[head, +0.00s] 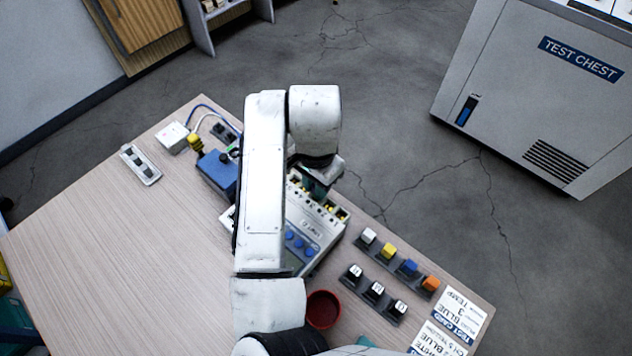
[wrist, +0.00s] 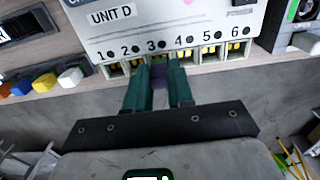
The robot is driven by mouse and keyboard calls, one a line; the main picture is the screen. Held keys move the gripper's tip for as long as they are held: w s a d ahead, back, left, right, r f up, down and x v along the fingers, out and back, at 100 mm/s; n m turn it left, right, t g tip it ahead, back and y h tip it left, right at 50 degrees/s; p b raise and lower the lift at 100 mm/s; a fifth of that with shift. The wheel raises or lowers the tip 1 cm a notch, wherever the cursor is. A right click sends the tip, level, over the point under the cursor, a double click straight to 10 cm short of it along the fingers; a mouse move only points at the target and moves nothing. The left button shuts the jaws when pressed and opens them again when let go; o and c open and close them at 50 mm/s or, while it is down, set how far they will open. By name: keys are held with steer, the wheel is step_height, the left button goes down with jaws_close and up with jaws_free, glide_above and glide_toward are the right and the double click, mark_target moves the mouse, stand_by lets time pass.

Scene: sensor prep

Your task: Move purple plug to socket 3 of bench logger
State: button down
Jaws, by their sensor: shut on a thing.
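The bench logger (head: 312,232) is a pale box on the table, partly hidden by my arm in the head view. In the wrist view the logger (wrist: 180,22) reads UNIT D and has a row of sockets numbered 1 to 6 along its edge. My gripper (wrist: 159,84), with green fingers, is shut on the purple plug (wrist: 158,76) at the row, below the number 3. The fingers hide part of the sockets there, and I cannot tell how deep the plug sits. In the head view my gripper (head: 318,182) is at the logger's far edge, mostly hidden.
A red cup (head: 322,309) stands near. A blue box (head: 216,172) is left of the logger.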

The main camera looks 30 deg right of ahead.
steer(key=shift+f, duration=0.65)
stand_by(1.9)
steer(key=c, duration=0.7)
jaws_free()
steer(key=shift+c, duration=0.2)
steer(key=shift+r, duration=0.15)
steer(key=shift+r+p, duration=2.95)
steer(key=shift+r, duration=0.5)
steer(key=shift+f, duration=0.1)
